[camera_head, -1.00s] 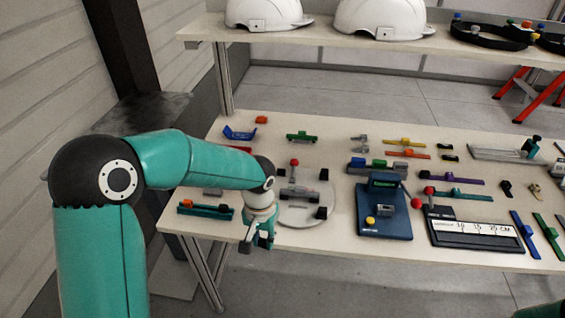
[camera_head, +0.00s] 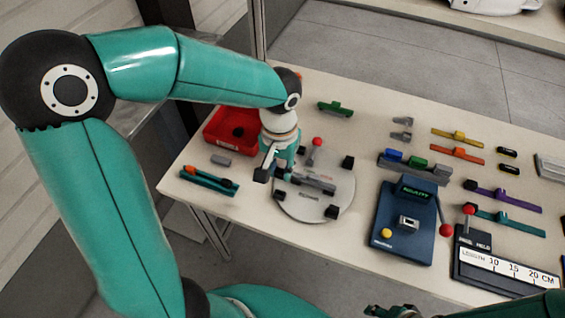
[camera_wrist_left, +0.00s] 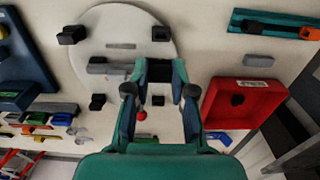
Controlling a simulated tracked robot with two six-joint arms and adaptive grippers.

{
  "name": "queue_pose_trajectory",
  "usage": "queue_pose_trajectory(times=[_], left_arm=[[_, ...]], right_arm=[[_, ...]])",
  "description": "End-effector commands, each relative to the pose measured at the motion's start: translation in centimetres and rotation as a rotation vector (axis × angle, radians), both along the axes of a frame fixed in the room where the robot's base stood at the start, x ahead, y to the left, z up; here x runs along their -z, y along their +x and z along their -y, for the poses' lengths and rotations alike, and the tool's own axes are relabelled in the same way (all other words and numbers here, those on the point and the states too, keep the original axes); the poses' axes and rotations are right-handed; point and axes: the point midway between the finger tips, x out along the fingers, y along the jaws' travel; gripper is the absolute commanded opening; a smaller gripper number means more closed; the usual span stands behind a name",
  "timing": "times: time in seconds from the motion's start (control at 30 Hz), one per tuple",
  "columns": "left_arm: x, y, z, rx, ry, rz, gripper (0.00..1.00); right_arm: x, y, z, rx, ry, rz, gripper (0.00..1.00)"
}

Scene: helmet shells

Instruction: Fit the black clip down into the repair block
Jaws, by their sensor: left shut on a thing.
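The repair block, a grey bar (camera_head: 318,184), lies on the round pale plate (camera_head: 312,214); the bar also shows in the left wrist view (camera_wrist_left: 108,66). My left gripper (camera_head: 275,175) points down at the plate's left edge, beside the block's left end. It is shut on a small dark piece, taken as the black clip, which the fingers mostly hide. In the left wrist view the gripper (camera_wrist_left: 160,72) lies over the plate's edge, beside the block. Part of my right gripper (camera_head: 385,311) shows at the bottom edge, its jaws unclear.
Black posts (camera_head: 347,162) and a red-balled lever (camera_head: 317,142) stand on the plate. A red tray (camera_wrist_left: 242,84) with a black item in it sits beside the gripper. A teal holder (camera_head: 209,181) lies left; a blue fixture (camera_head: 402,232) stands right.

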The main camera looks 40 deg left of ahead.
Motion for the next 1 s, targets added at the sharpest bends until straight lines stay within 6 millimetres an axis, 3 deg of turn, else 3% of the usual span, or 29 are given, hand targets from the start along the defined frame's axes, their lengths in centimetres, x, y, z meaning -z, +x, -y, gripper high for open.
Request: queue_pose_trajectory(times=[0.37,1.0], left_arm=[[0.7,-0.2,-0.1,-0.005,0.000,0.000,0.10],[5.7,-0.2,-0.2,-0.007,0.000,0.000,0.10]], right_arm=[[0.8,0.0,0.0,0.000,0.000,0.000,0.40],[5.2,0.0,0.0,0.000,0.000,0.001,0.40]])
